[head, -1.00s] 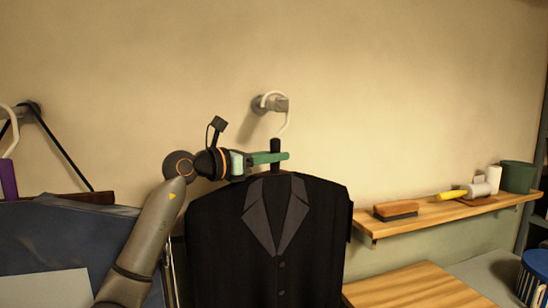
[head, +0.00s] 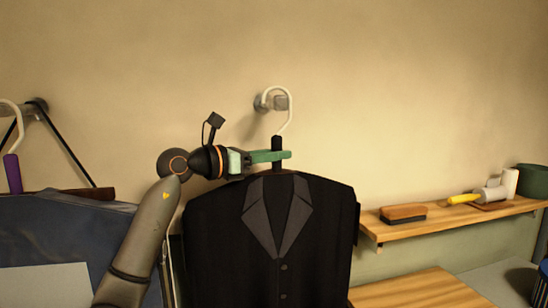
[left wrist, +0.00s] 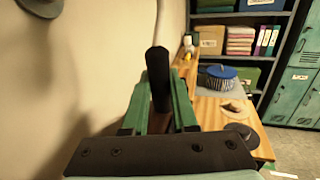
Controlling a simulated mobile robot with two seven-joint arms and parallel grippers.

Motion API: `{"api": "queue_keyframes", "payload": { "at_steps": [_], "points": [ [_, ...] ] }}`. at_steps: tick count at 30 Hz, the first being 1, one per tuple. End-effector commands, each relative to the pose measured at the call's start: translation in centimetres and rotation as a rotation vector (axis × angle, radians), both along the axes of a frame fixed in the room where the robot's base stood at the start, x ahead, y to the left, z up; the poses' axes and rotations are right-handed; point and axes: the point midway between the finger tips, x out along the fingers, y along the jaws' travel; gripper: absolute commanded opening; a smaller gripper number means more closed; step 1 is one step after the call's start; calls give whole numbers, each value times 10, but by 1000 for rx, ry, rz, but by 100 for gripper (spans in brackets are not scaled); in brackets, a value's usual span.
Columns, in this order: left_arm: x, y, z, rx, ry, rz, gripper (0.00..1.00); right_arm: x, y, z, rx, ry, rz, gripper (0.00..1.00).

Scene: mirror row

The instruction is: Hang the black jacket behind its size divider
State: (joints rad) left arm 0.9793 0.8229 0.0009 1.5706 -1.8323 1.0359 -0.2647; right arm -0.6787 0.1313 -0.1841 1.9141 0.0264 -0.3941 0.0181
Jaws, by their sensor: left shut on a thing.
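The black jacket (head: 318,235) with grey lapels hangs upright from a hanger with a white hook (head: 290,108) and a black neck (head: 277,143). My left gripper (head: 272,156) is shut on the hanger's black neck, just above the collar. In the left wrist view the black neck (left wrist: 159,70) stands between the green fingers. The white hook overlaps a grey wall peg (head: 262,103) in the head view; I cannot tell whether it rests on it. I cannot make out a size divider. My right gripper is not in view.
At left a blue garment (head: 60,240) hangs near another wall peg (head: 38,107), beside a hook with a purple neck (head: 12,172). At right a wooden shelf (head: 450,215) holds a brush (head: 403,212) and a yellow-handled roller (head: 464,199). The wall above is bare.

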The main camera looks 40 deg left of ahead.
Motion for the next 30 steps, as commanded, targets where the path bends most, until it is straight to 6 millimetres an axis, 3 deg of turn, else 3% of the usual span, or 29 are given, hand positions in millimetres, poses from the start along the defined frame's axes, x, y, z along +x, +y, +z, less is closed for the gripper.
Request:
{"api": "queue_keyframes", "payload": {
  "at_steps": [10, 30],
  "points": [
    [-19, -21, 1, 0, -8, -1, 0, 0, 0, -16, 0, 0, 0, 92],
    [-52, -60, 3, 1, -6, 1, 0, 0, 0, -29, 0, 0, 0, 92]
  ]
}}
